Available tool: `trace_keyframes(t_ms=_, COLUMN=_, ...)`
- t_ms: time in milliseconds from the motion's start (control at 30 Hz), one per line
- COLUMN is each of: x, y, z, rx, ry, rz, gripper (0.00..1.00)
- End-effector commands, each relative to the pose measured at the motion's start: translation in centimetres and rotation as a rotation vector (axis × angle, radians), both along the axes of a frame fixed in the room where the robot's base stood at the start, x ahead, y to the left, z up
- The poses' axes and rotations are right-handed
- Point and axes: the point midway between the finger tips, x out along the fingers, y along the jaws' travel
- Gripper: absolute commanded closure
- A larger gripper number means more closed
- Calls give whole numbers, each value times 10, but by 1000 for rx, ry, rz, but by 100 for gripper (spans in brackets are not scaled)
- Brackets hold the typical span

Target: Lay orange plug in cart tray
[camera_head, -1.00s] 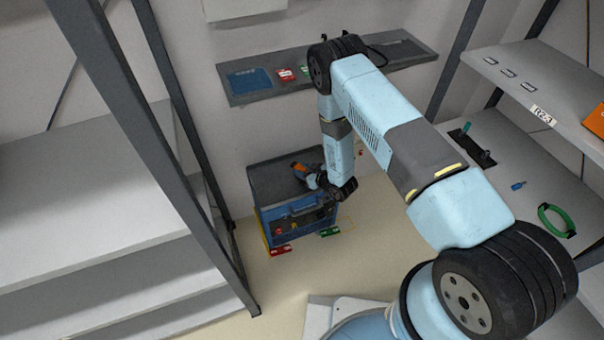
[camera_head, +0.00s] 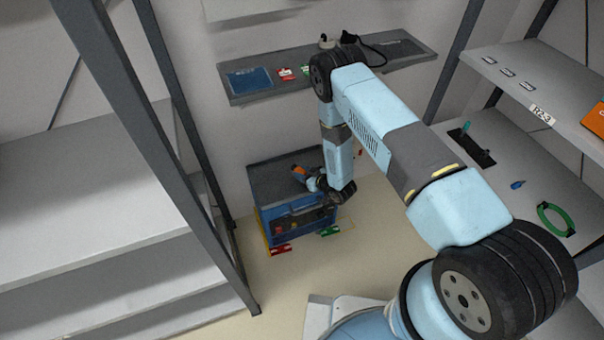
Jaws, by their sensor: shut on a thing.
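The cart (camera_head: 262,230) is a blue box low on the floor against the back wall, with a grey panel (camera_head: 272,177) at its top. My gripper (camera_head: 303,175) is over the cart's right part, pointing to the left. It is shut on a small orange piece, which looks like the orange plug (camera_head: 298,170). The plug is above the grey panel; I cannot tell whether it touches it. The inside of the cart is dark, with small red and yellow things showing, and my wrist hides its right side.
A grey wall shelf (camera_head: 325,78) with a blue mat (camera_head: 249,81) hangs behind the cart. White shelving (camera_head: 90,190) stands on the left. The right rack (camera_head: 525,165) holds a green ring (camera_head: 551,219). Red (camera_head: 280,250) and green (camera_head: 330,231) pieces show at the cart's front.

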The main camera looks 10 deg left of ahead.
Motion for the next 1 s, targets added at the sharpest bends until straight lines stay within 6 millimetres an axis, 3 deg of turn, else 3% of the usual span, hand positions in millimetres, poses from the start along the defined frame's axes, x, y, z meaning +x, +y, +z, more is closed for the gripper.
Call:
trace_keyframes(t_ms=33, x=-3, y=-1, z=-8, rx=-15, ry=12, rz=0, gripper=62)
trace_keyframes(t_ms=300, x=-5, y=1, z=-9, rx=-14, ry=13, rz=3, gripper=38)
trace_keyframes(t_ms=1000, x=-9, y=6, z=-8, rx=-11, ry=15, rz=13, gripper=38)
